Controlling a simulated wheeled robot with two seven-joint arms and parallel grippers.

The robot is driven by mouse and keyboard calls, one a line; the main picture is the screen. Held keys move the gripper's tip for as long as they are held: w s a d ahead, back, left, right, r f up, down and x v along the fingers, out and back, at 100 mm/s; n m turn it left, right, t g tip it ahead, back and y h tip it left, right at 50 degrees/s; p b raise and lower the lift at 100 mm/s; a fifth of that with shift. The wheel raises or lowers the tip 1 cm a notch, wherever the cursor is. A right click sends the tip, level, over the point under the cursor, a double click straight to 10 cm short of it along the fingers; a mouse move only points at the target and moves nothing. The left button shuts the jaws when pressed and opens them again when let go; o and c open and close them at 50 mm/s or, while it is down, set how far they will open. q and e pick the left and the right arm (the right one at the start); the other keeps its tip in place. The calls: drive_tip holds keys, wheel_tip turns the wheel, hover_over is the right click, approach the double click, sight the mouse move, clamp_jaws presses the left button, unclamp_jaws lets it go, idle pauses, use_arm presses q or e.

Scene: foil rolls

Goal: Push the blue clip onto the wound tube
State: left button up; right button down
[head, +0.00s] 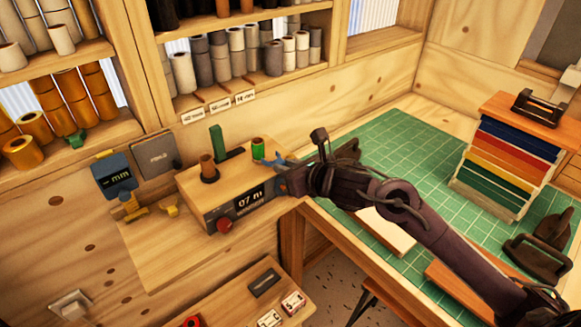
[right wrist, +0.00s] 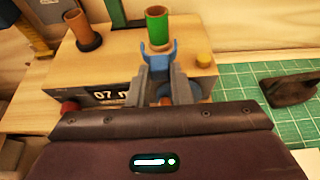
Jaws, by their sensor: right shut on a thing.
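The wound tube is a green roll (head: 258,148) standing upright on top of the wooden winder box (head: 230,180), at its back right corner. In the right wrist view the green tube (right wrist: 157,27) stands straight ahead, with its hollow top showing. My right gripper (head: 284,172) is shut on the blue clip (head: 279,160), just right of the tube. In the wrist view the U-shaped clip (right wrist: 158,50) sticks out beyond the fingers (right wrist: 160,78), its open side facing the tube's lower part. I cannot tell whether its prongs touch the tube. My left gripper is not in view.
A brown tube (head: 207,165) stands on a dark base on the box's left side, and a green upright bar (head: 217,142) stands behind. A green cutting mat (head: 400,150) covers the right bench.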

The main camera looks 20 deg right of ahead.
drive_tip(key=shift+w+a+f, duration=0.1)
drive_tip(key=shift+w+a, duration=0.1)
drive_tip(key=shift+w, duration=0.25)
drive_tip(key=shift+w+a+f+b, duration=0.1)
drive_tip(key=shift+w+a+b, duration=0.1)
drive_tip(key=shift+w, duration=0.2)
drive_tip(key=shift+w+a+b, duration=0.1)
drive_tip(key=shift+w+b, duration=0.05)
drive_tip(key=shift+w, duration=0.25)
drive_tip(key=shift+w+a+b, duration=0.2)
drive_tip(key=shift+w+b, duration=0.05)
drive_tip(key=shift+w, duration=0.35)
drive_tip(key=shift+w+a+b, duration=0.2)
drive_tip(key=shift+w, duration=0.4)
drive_tip(key=shift+w+a+b, duration=0.1)
drive_tip(key=shift+w+b, duration=0.2)
idle(0.3)
drive_tip(key=c, duration=1.2)
unclamp_jaws()
drive_tip(key=shift+c, duration=0.2)
